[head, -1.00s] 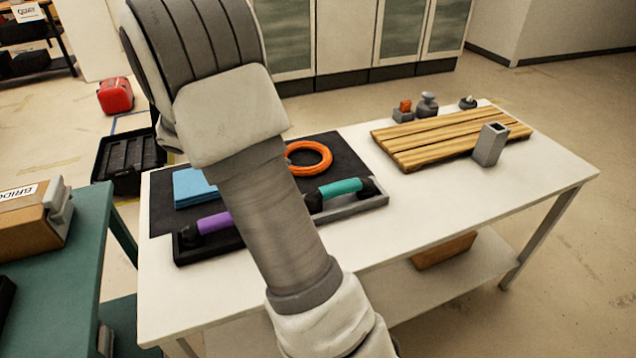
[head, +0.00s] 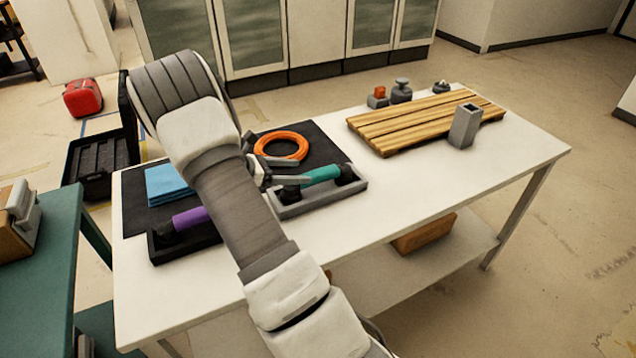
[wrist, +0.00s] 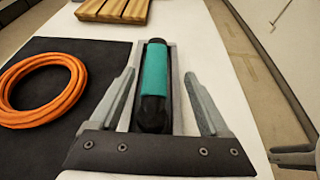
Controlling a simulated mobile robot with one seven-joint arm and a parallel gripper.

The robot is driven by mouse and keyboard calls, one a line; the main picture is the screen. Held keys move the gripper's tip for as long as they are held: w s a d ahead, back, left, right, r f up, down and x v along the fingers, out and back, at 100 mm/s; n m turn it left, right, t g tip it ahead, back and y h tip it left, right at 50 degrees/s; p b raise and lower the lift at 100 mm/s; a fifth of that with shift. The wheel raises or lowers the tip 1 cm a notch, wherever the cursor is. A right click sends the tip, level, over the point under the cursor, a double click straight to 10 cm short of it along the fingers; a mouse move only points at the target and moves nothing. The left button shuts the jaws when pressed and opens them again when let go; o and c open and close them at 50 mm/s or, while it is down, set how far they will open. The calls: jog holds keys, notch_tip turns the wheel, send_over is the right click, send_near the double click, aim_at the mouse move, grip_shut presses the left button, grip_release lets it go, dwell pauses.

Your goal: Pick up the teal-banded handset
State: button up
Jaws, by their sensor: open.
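The teal-banded handset (head: 322,175) lies in a grey tray (head: 320,203) on the white table, black at its ends with a teal middle. In the wrist view the handset (wrist: 154,85) runs lengthwise between the fingers of my gripper (wrist: 159,100). The fingers are apart on either side of it, and no contact shows. In the head view my gripper (head: 265,176) is partly hidden behind my arm, at the left end of the handset. A purple-banded handset (head: 190,218) lies in a dark tray to the left, partly covered by my arm.
An orange cable ring (head: 281,146) and a blue cloth (head: 167,184) lie on a black mat (head: 137,207). A slatted wooden board (head: 410,122) and a grey square holder (head: 464,126) stand to the right. The table (head: 420,190) is clear at its front right.

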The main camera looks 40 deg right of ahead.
aim_at(319, 172)
jog(key=x, duration=0.8)
jog(key=shift+w+d+f+b, duration=0.2)
jog(key=shift+w+f+b, duration=0.1)
jog(key=shift+f+b, duration=0.05)
grip_shut()
